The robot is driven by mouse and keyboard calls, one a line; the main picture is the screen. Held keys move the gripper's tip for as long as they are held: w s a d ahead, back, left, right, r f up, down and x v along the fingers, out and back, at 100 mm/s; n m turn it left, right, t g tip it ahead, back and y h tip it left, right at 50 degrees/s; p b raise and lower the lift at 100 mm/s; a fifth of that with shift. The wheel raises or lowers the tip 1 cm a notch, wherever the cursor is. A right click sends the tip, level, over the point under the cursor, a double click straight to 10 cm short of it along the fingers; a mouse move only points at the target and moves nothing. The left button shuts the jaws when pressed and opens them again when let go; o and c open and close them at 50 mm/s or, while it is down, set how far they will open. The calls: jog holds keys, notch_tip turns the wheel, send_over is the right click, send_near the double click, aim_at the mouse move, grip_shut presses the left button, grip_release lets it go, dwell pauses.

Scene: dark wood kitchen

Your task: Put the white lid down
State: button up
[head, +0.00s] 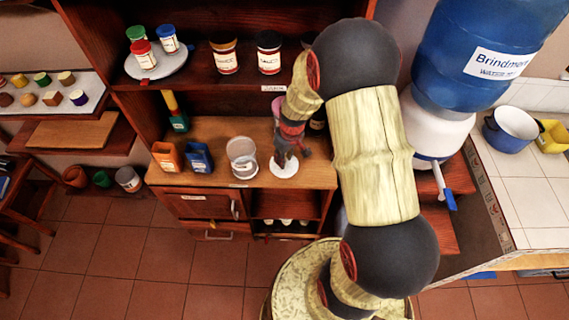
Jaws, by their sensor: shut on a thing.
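The white lid (283,169) is a flat round disc below my gripper's fingertips, over the right part of the wooden cabinet top (220,128). My gripper (283,157) points down and is shut on the lid, seemingly at its top. The exact grip is too small to make out. I cannot tell whether the lid touches the wood or hangs just above it. A clear, open-looking container (242,158) stands just left of the lid, apart from it.
An orange container (167,157) and a blue one (199,157) stand left on the cabinet top, with a green-and-yellow bottle (177,112) behind. Jars (224,58) and a round tray (156,72) occupy the shelf above. A water dispenser (438,125) stands right. Some wood behind the containers is bare.

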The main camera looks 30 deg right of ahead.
jog(key=shift+w+d+f, duration=0.1)
jog(key=shift+w+f, duration=0.05)
jog(key=shift+f, duration=0.15)
jog(key=shift+w+f+b, duration=0.1)
jog(key=shift+f+b, duration=0.35)
jog(key=shift+f, duration=1.1)
jog(key=shift+f, duration=0.1)
jog(key=o, duration=0.9)
jog(key=shift+o, duration=0.2)
